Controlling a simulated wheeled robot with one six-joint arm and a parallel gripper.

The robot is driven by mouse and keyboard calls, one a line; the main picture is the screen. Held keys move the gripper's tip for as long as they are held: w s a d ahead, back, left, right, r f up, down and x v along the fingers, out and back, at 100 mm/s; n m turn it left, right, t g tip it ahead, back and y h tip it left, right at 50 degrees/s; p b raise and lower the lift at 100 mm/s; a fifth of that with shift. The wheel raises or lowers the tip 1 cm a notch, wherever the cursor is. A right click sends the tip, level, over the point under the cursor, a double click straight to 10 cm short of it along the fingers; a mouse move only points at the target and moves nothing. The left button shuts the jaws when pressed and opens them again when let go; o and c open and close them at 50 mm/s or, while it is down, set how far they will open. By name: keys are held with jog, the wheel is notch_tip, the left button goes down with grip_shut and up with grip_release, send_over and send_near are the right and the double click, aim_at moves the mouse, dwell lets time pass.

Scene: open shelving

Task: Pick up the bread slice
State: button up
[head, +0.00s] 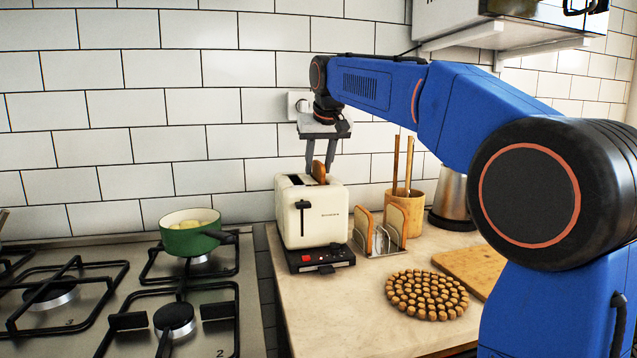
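A browned bread slice (319,172) sticks up out of a slot of the cream toaster (313,217). Only its top part shows; the rest is hidden inside the toaster. My gripper (319,171) points down over the toaster, with one finger on each side of the slice's top. The fingers stand apart, wider than the visible edge of the slice, so the gripper looks open. Whether either finger touches the slice is too small to tell. Two more bread slices stand in a metal rack (380,246) to the right of the toaster, one of them at the left (363,226).
A green pot (190,240) stands on the gas hob (130,300) at left. A wooden utensil holder (405,208), a metal kettle (453,195), a cutting board (468,268) and a round cork trivet (427,294) are at right. The front counter (330,315) is clear.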

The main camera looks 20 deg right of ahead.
jog(key=shift+f, duration=0.25)
dwell(0.4)
grip_shut()
